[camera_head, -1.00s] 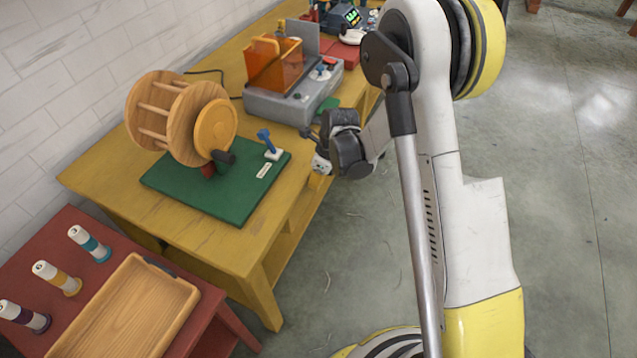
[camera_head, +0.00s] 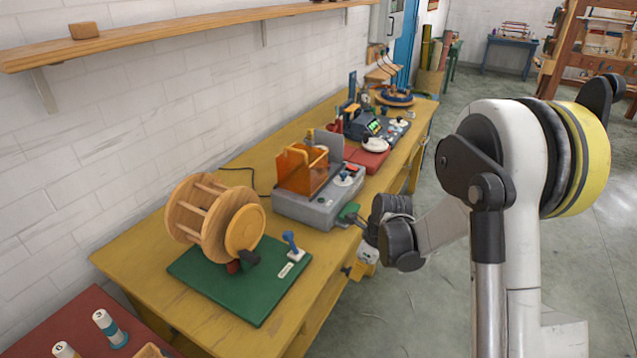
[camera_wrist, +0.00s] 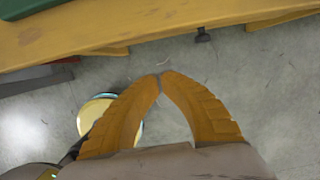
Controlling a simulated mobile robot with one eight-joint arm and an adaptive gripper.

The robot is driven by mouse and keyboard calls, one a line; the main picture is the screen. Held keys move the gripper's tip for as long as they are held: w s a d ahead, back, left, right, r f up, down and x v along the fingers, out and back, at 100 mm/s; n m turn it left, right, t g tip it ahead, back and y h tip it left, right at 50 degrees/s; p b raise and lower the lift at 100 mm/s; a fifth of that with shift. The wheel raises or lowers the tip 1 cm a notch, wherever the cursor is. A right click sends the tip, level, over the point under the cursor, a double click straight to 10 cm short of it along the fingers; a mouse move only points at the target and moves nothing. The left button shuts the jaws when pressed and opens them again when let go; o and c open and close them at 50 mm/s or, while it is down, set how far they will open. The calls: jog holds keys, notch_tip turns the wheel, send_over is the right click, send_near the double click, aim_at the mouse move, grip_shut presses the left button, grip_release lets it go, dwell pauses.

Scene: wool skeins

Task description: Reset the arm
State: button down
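My gripper (camera_head: 361,270) hangs beside the front edge of the yellow workbench (camera_head: 220,327), to the right of the green board, partly hidden by my arm in the head view. In the wrist view its two orange fingers (camera_wrist: 160,76) meet at their tips with nothing held between them. My arm is bent, with its elbow high at the right of the head view. The wrist view shows grey floor beneath the fingers and the bench edge (camera_wrist: 130,33) across the top.
On the bench stand a wooden winder (camera_head: 205,215) on a green board (camera_head: 250,290), a grey machine with an orange bin (camera_head: 301,168), and more devices behind. A red table (camera_head: 45,328) is at lower left. A wall shelf (camera_head: 170,25) is above. Floor right of the bench is open.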

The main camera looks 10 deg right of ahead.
jog(key=s+r+n+t+h, duration=0.1)
jog(key=s+r+n, duration=0.45)
jog(key=r, duration=0.35)
jog(key=s+r+n+t, duration=0.2)
jog(key=s+r+n, duration=0.2)
jog(key=r+n, duration=0.35)
jog(key=s+d+r+n+t, duration=0.1)
jog(key=s+r+n, duration=0.2)
jog(key=s+n, duration=0.3)
jog(key=s+r+n+t+h, duration=0.1)
jog(key=s+r+n, duration=0.1)
jog(key=s+n, duration=0.4)
jog(key=shift+d+r+t, duration=0.3)
jog(key=shift+d+r, duration=0.05)
jog(key=shift+r, duration=0.05)
jog(key=shift+s, duration=0.1)
